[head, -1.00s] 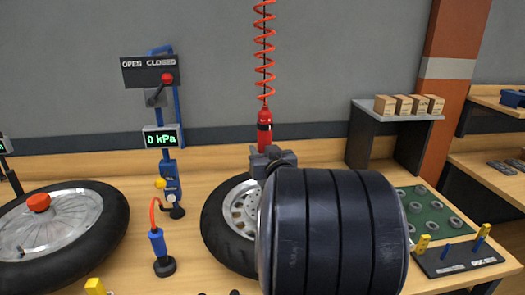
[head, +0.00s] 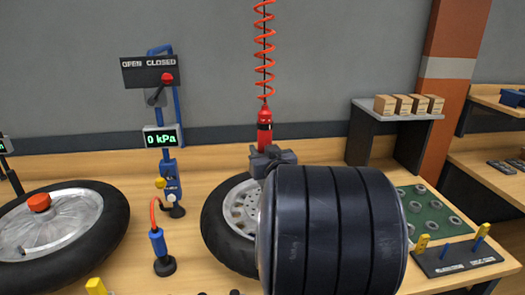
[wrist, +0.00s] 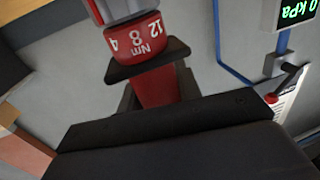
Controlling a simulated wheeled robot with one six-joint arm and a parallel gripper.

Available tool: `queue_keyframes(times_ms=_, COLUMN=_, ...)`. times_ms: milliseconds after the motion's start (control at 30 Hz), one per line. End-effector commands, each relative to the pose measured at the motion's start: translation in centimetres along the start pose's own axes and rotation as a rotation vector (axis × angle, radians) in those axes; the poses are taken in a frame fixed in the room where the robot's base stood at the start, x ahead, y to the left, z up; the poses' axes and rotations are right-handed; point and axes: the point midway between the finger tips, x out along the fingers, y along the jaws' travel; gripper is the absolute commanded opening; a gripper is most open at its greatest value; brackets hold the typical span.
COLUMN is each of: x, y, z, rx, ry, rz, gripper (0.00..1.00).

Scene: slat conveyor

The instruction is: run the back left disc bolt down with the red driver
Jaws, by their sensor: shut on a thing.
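The red driver (head: 264,131) hangs from a coiled red cord (head: 264,50) above the middle wheel. My gripper (head: 268,155) is shut on the driver's lower part. In the wrist view the driver (wrist: 140,45) shows a red collar marked with numbers and "Nm", held at my gripper (wrist: 155,95). The middle wheel (head: 222,250) lies below, with its silver disc (head: 242,208) partly showing. My dark arm covers its right side, so the back left disc bolt and the driver's tip cannot be made out.
A blue stand carries a gauge (head: 161,137) reading 0 kPa and an OPEN/CLOSED lever (head: 167,78). A blue-handled tool (head: 159,245) stands left of the wheel. Another wheel (head: 110,235) lies at far left. A green mat (head: 440,222) with rings and a dark rack (head: 460,262) are at right.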

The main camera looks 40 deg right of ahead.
Motion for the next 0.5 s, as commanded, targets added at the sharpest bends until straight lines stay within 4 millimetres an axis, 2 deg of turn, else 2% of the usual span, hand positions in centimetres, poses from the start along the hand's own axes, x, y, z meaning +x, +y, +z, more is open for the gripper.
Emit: queue_keyframes(times_ms=500, x=0.0, y=0.0, z=-0.55, rx=0.0, ry=0.001, rz=0.0, gripper=0.0)
